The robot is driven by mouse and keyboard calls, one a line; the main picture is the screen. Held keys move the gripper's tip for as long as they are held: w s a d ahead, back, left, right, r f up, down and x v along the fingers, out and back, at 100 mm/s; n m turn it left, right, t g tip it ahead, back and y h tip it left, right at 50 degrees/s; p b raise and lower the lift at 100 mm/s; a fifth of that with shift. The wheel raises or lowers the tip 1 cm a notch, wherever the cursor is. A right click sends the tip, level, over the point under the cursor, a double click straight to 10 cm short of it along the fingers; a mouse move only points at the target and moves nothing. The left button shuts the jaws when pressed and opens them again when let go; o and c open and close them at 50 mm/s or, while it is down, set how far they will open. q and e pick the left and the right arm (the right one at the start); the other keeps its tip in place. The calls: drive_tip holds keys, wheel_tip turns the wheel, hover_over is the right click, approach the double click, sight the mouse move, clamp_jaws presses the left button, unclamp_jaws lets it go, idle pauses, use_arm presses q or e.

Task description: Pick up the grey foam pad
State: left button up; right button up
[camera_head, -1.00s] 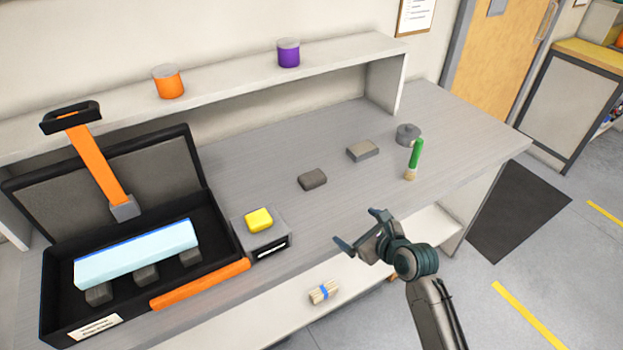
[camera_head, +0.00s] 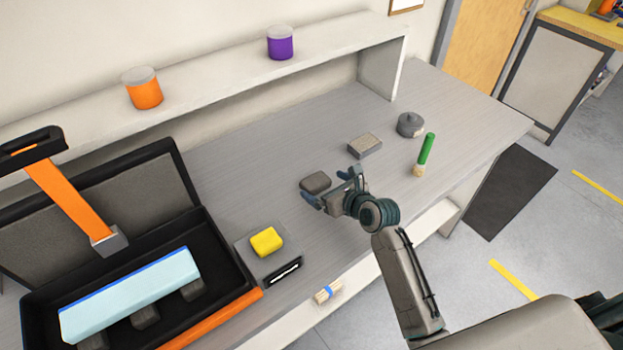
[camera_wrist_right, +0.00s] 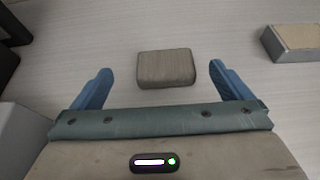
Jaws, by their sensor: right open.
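The grey foam pad (camera_head: 314,181) is a small rounded dark grey block lying flat on the grey workbench. It also shows in the right wrist view (camera_wrist_right: 166,68), just ahead of the fingers and centred between them. My right gripper (camera_head: 331,188) is open and empty at the near side of the pad, with its blue fingers (camera_wrist_right: 160,84) spread wider than the pad. The pad lies apart from both fingers in the wrist view. My left gripper is not in view.
A block with a tan top (camera_head: 365,145) lies beyond the pad to the right. A round grey item (camera_head: 410,125) and a green-handled brush (camera_head: 425,154) lie further right. A yellow block (camera_head: 267,241) and a black case (camera_head: 232,262) are on the left.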

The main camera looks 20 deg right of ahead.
sight(315, 180)
drive_tip(key=shift+x, duration=0.85)
drive_tip(key=shift+w+a, duration=0.1)
drive_tip(key=shift+w, duration=0.1)
drive_tip(key=x, duration=0.1)
drive_tip(key=p+x, duration=0.1)
drive_tip(key=x, duration=0.2)
drive_tip(key=shift+w+d+f, duration=0.25)
drive_tip(key=shift+w+f, duration=0.1)
drive_tip(key=shift+f, duration=0.1)
drive_tip(key=shift+w+a+f, duration=0.15)
drive_tip(key=shift+w+f, duration=0.05)
drive_tip(key=shift+w, duration=0.15)
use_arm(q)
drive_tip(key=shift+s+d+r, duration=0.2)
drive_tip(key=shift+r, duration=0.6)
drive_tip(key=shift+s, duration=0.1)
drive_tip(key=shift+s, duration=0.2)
use_arm(e)
drive_tip(key=shift+s, duration=0.1)
drive_tip(key=c, duration=1)
